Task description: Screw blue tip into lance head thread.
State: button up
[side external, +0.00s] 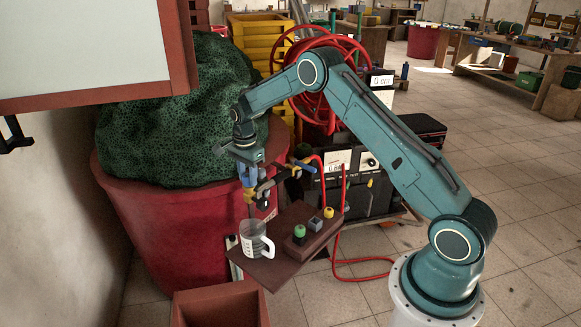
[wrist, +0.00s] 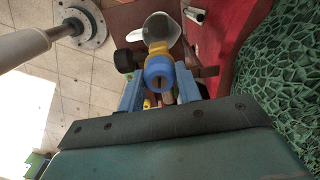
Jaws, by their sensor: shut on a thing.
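In the wrist view the blue tip (wrist: 160,63) shows as a blue ring with a dark hole, between the two blue fingers of my gripper (wrist: 160,91). My gripper is shut on it. A yellow, brass-like part (wrist: 181,82) sits right against the blue ring; whether the two are threaded together I cannot tell. In the side view my gripper (side external: 249,179) points down at the brass-coloured lance head (side external: 264,187), above the jug. The blue tip is too small to make out surely there, and the thread is hidden.
A clear jug (side external: 254,240) stands on the brown board (side external: 288,262), below my gripper. A dark strip (side external: 306,236) beside it holds green, grey and yellow-topped pieces. A red tub (side external: 178,245) with green netting stands close behind. A panel overhangs at upper left.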

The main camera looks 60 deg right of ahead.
dwell(0.4)
jog(key=shift+m, duration=0.9)
jog(key=shift+m, duration=0.9)
jog(key=shift+m, duration=0.8)
